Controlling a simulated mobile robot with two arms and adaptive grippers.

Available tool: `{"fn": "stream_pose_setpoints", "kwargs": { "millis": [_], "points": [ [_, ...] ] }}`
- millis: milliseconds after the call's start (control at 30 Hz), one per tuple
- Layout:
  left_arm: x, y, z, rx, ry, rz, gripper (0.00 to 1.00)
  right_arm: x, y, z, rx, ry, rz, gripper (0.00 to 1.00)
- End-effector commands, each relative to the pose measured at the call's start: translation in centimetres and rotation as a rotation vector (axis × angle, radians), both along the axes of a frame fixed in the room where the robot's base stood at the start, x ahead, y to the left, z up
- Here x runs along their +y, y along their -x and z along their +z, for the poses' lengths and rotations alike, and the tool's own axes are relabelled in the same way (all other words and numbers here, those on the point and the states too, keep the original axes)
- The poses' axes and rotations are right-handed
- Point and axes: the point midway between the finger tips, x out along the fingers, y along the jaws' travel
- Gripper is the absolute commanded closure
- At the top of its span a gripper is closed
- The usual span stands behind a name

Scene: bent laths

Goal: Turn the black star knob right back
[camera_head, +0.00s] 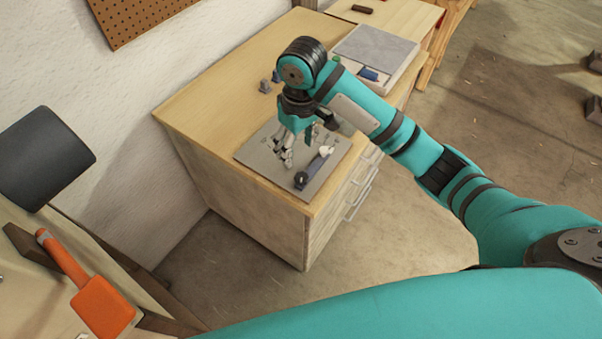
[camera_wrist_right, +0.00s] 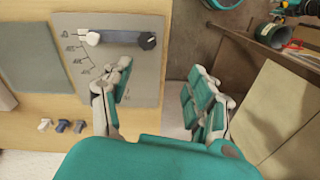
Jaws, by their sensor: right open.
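The black star knob (camera_head: 301,180) sits at the near end of a dark bar (camera_head: 317,166) on a grey plate (camera_head: 246,155) on the wooden cabinet. In the right wrist view the black knob (camera_wrist_right: 148,41) is at the bar's right end, and a white knob (camera_wrist_right: 93,38) is at its left end. Printed marks show on the plate beside the bar. My right gripper (camera_head: 284,154) is open and empty above the plate. In its wrist view the fingers (camera_wrist_right: 160,88) are wide apart and clear of the black knob. My left gripper is out of view.
A tray with a grey top (camera_head: 375,47) stands farther back on the cabinet. Several small pieces (camera_wrist_right: 61,126) lie beside the plate. The cabinet's edge is close to the knob. An orange tool (camera_head: 101,306) lies on another bench at left.

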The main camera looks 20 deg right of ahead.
Motion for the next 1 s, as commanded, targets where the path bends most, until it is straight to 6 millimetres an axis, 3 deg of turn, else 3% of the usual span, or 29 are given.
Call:
{"fn": "stream_pose_setpoints", "kwargs": {
  "millis": [33,167,333,1000],
  "points": [
    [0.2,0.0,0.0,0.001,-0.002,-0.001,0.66,-0.7,-0.8,1.1,0.004,0.022,-0.011,0.41],
    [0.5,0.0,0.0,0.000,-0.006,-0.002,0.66,-1.4,-1.5,2.5,0.020,0.047,-0.029,0.41],
    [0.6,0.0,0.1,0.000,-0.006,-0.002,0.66,-1.6,-1.5,1.6,0.028,0.050,-0.033,0.41],
    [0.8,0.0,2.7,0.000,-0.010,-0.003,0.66,-1.6,-1.5,-11.9,0.025,0.051,-0.032,0.41]
  ]
}}
